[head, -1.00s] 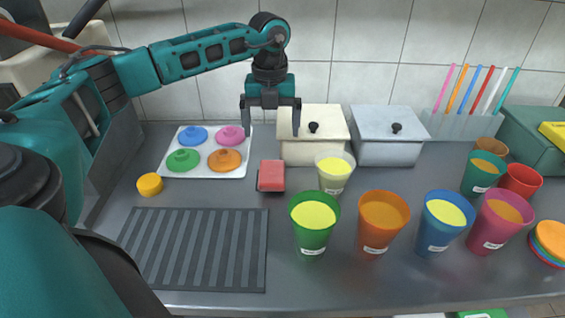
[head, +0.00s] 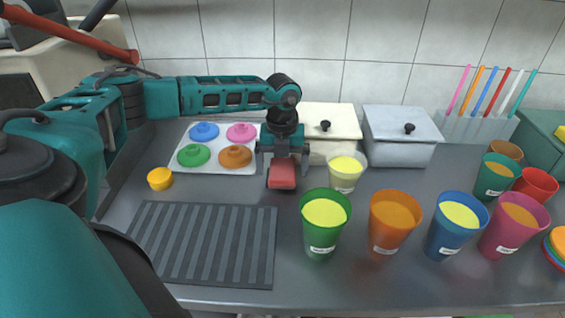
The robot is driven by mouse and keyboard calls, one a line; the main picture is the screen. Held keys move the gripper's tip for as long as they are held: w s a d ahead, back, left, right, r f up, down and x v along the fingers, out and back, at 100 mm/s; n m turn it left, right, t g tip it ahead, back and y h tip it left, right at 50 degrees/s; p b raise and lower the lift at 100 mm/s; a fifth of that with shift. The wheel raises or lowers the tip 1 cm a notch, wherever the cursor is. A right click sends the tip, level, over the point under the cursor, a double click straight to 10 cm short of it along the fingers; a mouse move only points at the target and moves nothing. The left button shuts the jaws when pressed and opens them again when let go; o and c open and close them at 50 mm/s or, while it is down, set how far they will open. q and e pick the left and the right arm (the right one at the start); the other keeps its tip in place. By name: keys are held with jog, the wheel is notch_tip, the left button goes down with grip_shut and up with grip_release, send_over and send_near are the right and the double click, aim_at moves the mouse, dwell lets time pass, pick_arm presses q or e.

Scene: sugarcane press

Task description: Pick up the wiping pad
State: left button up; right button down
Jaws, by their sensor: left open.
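The wiping pad (head: 282,174) is a small red block with a dark base. It lies on the grey counter between the white lid tray and the pale yellow cup. My left gripper (head: 282,172) is open and points down right over the pad, with one finger at each side of its far part. I cannot tell whether the fingers touch it. The far end of the pad is hidden behind the gripper. My right gripper is not in view.
A green cup (head: 323,226) and a pale cup (head: 345,175) stand close to the right of the pad. A white tray with coloured lids (head: 184,163) is to the left. A ribbed dark mat (head: 205,245) lies in front. Lidded boxes (head: 400,150) stand behind.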

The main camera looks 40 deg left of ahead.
aim_at(280, 170)
pick_arm(q)
jog(key=shift+c, duration=0.3)
jog(key=c, duration=1.1)
jog(key=shift+o, duration=0.2)
jog(key=shift+r, duration=0.1)
jog(key=shift+s+r, duration=0.4)
jog(key=shift+s, duration=0.05)
notch_tip(280, 170, up, 6)
jog(key=shift+r, duration=0.25)
jog(key=s+b, duration=0.1)
jog(key=s, duration=1.8)
jog(key=shift+d+f+b, duration=0.15)
jog(key=shift+f+b, duration=0.05)
jog(key=shift+b, duration=0.1)
